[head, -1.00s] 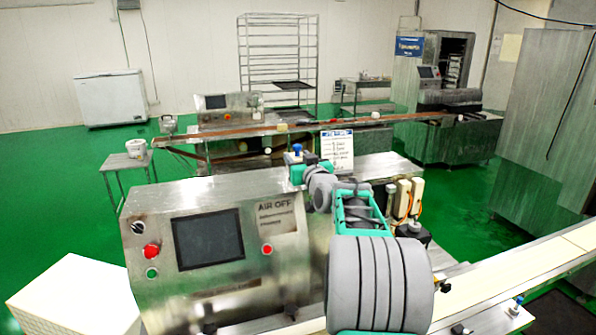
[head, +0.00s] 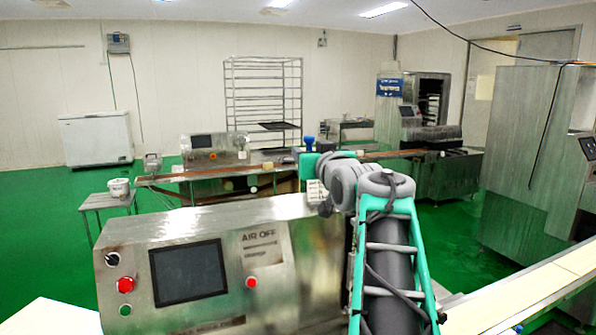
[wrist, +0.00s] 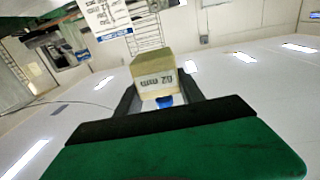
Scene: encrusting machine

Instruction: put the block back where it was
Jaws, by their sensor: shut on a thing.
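A pale beige block (wrist: 154,78) with dark print on its near face shows in the wrist view. My gripper (wrist: 156,90) is shut on it, with one dark finger on each side. A small blue piece shows just below the block, between the fingers. In the head view my arm reaches forward over the encrusting machine (head: 185,270).
The machine's grey top and its panel with screen and buttons lie left of my arm. A conveyor (head: 545,290) runs at the right. Beyond stand a long bench machine (head: 215,150), a wire rack (head: 263,95) and a side table (head: 108,200). Green floor is open at left.

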